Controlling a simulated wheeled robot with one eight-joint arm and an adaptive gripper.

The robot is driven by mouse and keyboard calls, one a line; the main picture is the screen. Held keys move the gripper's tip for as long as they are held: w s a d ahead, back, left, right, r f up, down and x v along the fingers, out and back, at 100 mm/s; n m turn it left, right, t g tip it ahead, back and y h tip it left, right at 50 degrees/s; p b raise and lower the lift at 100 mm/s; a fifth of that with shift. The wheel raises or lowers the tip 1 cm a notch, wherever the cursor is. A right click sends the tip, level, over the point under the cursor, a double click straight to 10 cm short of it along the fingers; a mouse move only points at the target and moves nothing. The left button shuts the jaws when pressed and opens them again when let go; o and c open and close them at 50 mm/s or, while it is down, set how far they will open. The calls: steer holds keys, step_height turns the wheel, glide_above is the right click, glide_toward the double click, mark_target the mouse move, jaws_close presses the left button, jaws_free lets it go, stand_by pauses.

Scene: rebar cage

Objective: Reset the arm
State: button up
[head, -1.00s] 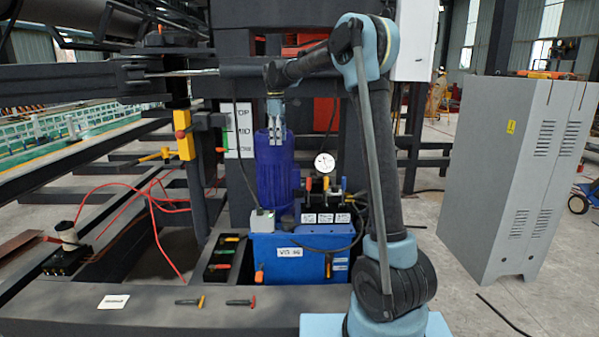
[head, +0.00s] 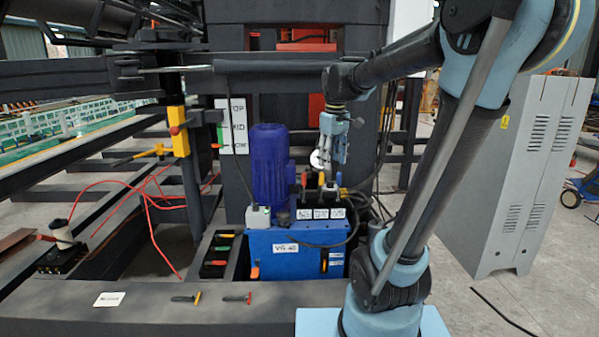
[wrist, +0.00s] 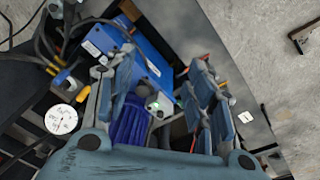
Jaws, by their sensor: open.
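My gripper (head: 331,178) hangs pointing down from my bent arm in the head view, in front of the gauge and valve levers on the blue hydraulic unit (head: 290,262). Its fingers are apart and nothing is seen between them. In the wrist view my gripper (wrist: 165,82) shows spread fingers, with the blue motor (wrist: 130,122) and blue unit (wrist: 150,62) beyond them. The blue motor (head: 270,165) stands upright left of my gripper in the head view. The gauge (wrist: 61,119) shows in the wrist view and is partly hidden behind my gripper in the head view.
A grey cabinet (head: 525,185) stands at the right. A dark horizontal beam (head: 60,78) crosses at the left. A yellow post (head: 178,130), red hoses (head: 150,205) and two small tools (head: 186,297) on the dark front ledge (head: 70,305) also show. The floor at lower right is mostly clear.

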steer(key=s+d+f+m, duration=0.3)
steer(key=s+d+f, duration=0.1)
steer(key=s+f, duration=0.5)
steer(key=s+d+f+m+t, duration=0.1)
steer(key=s+d+f+m, duration=0.3)
steer(key=s+f, duration=0.6)
steer(key=s, duration=0.3)
steer(key=shift+d+m, duration=0.15)
steer(key=shift+m, duration=0.15)
steer(key=shift+w+f, duration=0.2)
steer(key=shift+w, duration=0.3)
